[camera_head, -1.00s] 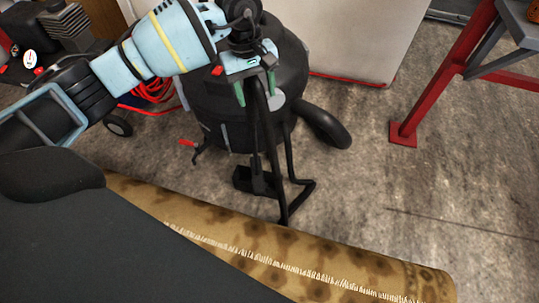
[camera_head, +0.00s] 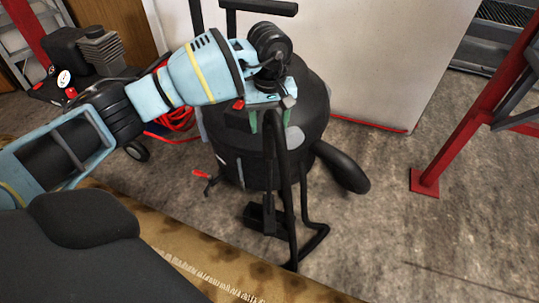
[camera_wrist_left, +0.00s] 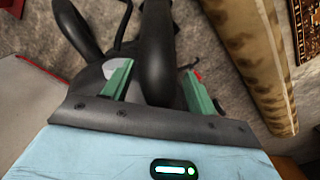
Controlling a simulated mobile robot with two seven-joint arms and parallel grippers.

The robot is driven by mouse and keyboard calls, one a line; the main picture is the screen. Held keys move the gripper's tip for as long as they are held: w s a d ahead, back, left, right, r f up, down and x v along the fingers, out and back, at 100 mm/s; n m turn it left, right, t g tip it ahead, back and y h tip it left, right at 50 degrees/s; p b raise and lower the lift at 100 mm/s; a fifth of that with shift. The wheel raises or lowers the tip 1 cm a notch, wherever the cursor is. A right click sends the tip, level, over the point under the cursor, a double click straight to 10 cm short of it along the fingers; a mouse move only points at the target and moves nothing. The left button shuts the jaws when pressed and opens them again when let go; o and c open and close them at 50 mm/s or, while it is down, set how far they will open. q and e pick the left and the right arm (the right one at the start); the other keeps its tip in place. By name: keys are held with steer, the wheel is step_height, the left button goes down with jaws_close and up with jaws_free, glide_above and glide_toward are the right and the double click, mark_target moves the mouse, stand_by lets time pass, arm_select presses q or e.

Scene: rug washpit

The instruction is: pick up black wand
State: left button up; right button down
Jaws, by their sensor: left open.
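The black wand (camera_head: 279,160) is a dark tube that stands steeply in front of a round black tank (camera_head: 310,110). Its lower end is near the rolled rug. My left gripper (camera_head: 270,119) is at the wand's upper part, with one green finger on each side of it. In the left wrist view, the thick black tube (camera_wrist_left: 157,45) runs between the two open green fingers (camera_wrist_left: 157,70), with a gap visible at both sides. The jaw is not closed on it. My right gripper is not in view.
A rolled tan patterned rug (camera_head: 225,262) lies in front. A black hose (camera_head: 342,168) curves off the tank's right side. A red-legged stand (camera_head: 465,125) is at right, a white panel (camera_head: 385,50) behind. A machine with a gauge (camera_head: 90,60) is at back left.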

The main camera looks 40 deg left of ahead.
mark_target(269, 134)
arm_select(q)
step_height(269, 134, down, 5)
steer(key=shift+r+b, duration=0.15)
steer(key=shift+b, duration=0.6)
steer(key=shift+c, duration=0.4)
steer(key=c, duration=0.5)
jaws_close()
steer(key=shift+r, duration=0.1)
